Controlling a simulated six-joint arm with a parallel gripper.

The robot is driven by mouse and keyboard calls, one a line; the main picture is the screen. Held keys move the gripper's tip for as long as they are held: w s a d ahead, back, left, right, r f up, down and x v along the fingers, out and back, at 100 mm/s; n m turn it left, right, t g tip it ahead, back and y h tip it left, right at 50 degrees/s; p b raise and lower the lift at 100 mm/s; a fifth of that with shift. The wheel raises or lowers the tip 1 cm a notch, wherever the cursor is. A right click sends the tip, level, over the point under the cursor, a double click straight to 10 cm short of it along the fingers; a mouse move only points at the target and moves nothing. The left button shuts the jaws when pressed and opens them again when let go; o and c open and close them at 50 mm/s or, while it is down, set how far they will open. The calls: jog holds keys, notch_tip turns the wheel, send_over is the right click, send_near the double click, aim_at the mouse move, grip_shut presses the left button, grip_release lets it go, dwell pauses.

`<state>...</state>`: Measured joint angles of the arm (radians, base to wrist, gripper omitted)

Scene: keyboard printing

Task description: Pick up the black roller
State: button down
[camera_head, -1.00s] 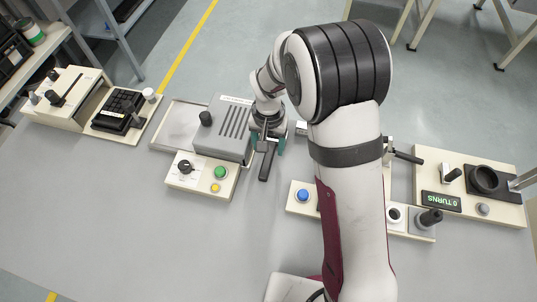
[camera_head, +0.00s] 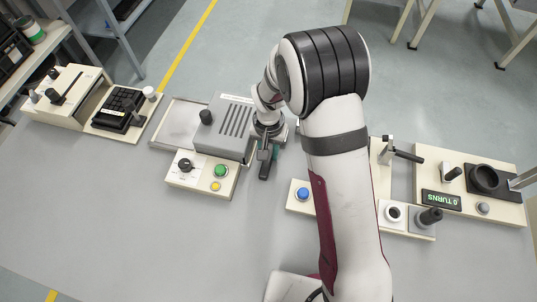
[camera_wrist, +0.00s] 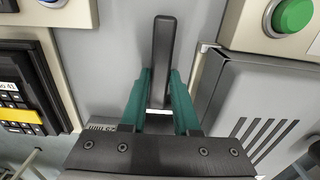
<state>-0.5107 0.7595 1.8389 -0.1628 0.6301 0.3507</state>
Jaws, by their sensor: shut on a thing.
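The black roller (camera_head: 264,170) shows as a dark bar just right of the grey slotted machine in the head view. In the wrist view the black roller (camera_wrist: 163,50) points away from me, with its near end between my fingers. My gripper (camera_head: 267,153) is over its far end in the head view. In the wrist view my gripper (camera_wrist: 161,78) has its teal fingers shut on the roller, one on each side. Whether the roller is clear of the table I cannot tell.
The grey slotted machine (camera_head: 229,122) and its panel with a green button (camera_head: 221,171) stand close at left. A panel with a blue button (camera_head: 303,194) lies at right. Black keypad (camera_head: 119,110) sits far left; a turns counter (camera_head: 441,201) far right. The front table is clear.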

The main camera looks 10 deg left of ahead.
notch_tip(320, 180, up, 4)
jog(key=shift+r, duration=0.15)
jog(key=d+r, duration=0.6)
jog(key=d, duration=0.5)
jog(key=shift+s+d+r, duration=0.2)
jog(key=shift+d+r, duration=0.15)
jog(key=c, duration=1.2)
grip_release()
jog(key=shift+c, duration=0.2)
grip_shut()
